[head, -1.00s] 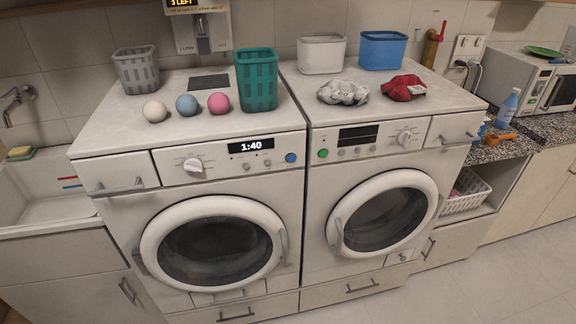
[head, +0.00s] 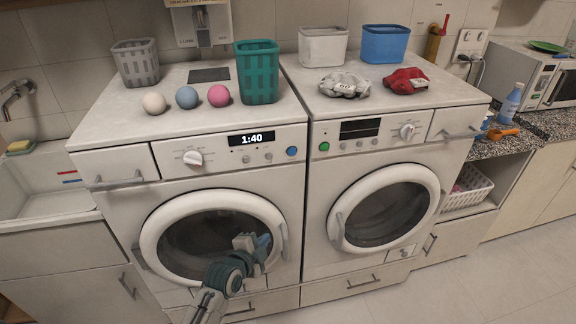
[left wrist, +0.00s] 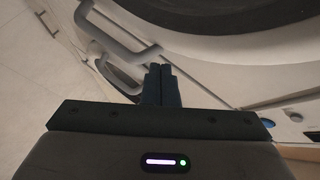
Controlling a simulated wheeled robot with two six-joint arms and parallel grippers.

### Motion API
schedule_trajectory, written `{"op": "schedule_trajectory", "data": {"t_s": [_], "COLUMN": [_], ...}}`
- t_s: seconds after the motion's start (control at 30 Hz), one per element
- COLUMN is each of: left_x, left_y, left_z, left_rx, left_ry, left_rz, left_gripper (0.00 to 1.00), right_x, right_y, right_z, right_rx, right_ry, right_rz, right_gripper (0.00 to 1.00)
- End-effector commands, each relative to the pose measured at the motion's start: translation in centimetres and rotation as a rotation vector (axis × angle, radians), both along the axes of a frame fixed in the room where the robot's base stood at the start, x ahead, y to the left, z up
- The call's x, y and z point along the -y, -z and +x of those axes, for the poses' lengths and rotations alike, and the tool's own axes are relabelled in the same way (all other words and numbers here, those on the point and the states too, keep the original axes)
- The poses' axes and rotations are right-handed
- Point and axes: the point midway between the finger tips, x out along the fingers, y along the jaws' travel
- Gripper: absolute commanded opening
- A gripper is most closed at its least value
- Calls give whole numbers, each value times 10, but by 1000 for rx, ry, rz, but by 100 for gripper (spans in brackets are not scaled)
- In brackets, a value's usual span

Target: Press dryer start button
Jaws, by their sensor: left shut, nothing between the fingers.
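Two white front-loading machines stand side by side; no label tells me which is the dryer. The left machine (head: 112,200) shows 1:40 on its lit display (head: 251,138) and has a round blue button (head: 292,151) at the right of its panel. The right machine (head: 318,222) has a dark display (head: 360,129) and a round green button (head: 324,146) at the left of its panel. My left gripper (head: 254,243) is shut and empty, in front of the left machine's round door, below the panel. Its closed fingers (left wrist: 161,85) show in the left wrist view. My right gripper is out of view.
Three balls (head: 187,97), a teal basket (head: 257,72), a grey basket (head: 136,63), white and blue bins (head: 385,43) and two crumpled cloths (head: 405,81) lie on the machine tops. Door handles (head: 284,242) and drawer handles (head: 238,308) stick out in front. The floor at right is clear.

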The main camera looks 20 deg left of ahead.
Motion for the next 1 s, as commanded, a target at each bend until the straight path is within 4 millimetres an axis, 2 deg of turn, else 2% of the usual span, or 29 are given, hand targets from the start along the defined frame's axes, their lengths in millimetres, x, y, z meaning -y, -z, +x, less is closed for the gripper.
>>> {"op": "schedule_trajectory", "data": {"t_s": [0.03, 0.2, 0.3, 0.4, 0.5, 0.6, 1.0], "left_x": [4, 18, 24, 29, 32, 33, 34], "left_y": [-32, -124, -165, -194, -211, -218, -219], "left_z": [4, 3, -3, -10, -15, -17, -14], "left_rx": [61, 236, 320, 379, 416, 432, 433], "left_ry": [29, 112, 144, 165, 177, 181, 182], "left_rz": [39, 184, 256, 311, 345, 359, 361], "left_gripper": [0, 0, 0, 0, 0, 0, 0], "right_x": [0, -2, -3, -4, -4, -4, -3], "right_y": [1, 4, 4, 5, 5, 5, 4], "right_z": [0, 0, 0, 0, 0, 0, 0], "right_rx": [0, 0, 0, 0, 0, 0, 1], "right_ry": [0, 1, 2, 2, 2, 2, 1], "right_rz": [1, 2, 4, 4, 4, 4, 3], "right_gripper": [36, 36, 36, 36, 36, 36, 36]}}
